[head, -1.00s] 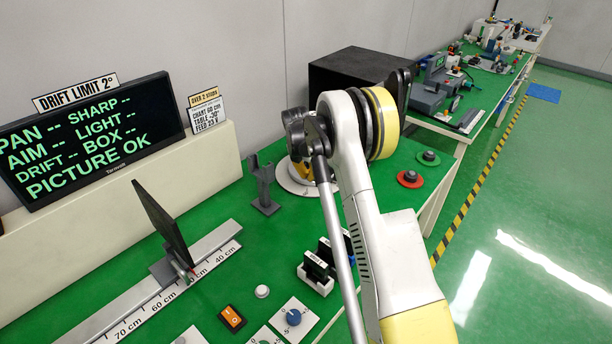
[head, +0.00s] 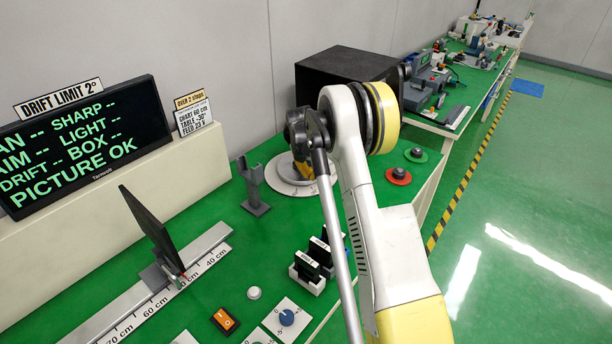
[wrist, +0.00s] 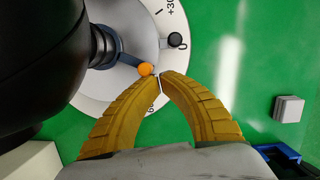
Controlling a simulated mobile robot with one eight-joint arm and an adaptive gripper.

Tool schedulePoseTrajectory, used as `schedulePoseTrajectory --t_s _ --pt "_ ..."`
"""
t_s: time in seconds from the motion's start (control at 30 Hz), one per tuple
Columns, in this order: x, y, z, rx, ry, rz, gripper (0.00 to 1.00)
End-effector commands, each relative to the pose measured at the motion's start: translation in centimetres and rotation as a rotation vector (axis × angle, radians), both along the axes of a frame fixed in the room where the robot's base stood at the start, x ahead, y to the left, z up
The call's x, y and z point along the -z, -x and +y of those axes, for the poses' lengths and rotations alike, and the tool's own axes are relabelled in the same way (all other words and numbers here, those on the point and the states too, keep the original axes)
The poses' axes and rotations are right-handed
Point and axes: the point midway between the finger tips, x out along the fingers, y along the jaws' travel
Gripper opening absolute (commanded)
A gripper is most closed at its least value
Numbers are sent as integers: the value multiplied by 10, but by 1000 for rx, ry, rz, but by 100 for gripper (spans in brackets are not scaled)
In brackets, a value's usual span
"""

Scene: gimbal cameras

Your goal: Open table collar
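The round turntable (wrist: 172,82) has a white scale rim; "+30" and "0" are readable in the wrist view. It also shows in the head view (head: 279,172), partly behind my arm. A dark blue-grey lever (wrist: 124,58) ends in an orange knob (wrist: 146,69) over the disc. I take this lever to be the collar's. My gripper (wrist: 160,76) has yellow ribbed fingers with their tips together, just right of the orange knob. Nothing clear shows between them; whether they touch the knob I cannot tell.
A grey square button (wrist: 289,109) sits to the right. In the head view, a grey forked post (head: 254,190), a black box (head: 345,78) and black-and-white blocks (head: 312,265) stand near my arm.

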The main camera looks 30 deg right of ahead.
Motion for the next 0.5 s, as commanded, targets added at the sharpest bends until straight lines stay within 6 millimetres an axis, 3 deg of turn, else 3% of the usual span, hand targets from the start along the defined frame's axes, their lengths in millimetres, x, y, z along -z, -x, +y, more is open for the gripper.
schedulePoseTrajectory --t_s 0.13,0.5 --pt "0 1 -8 1 0 0 0" --pt "0 -1 -6 -1 0 0 0"
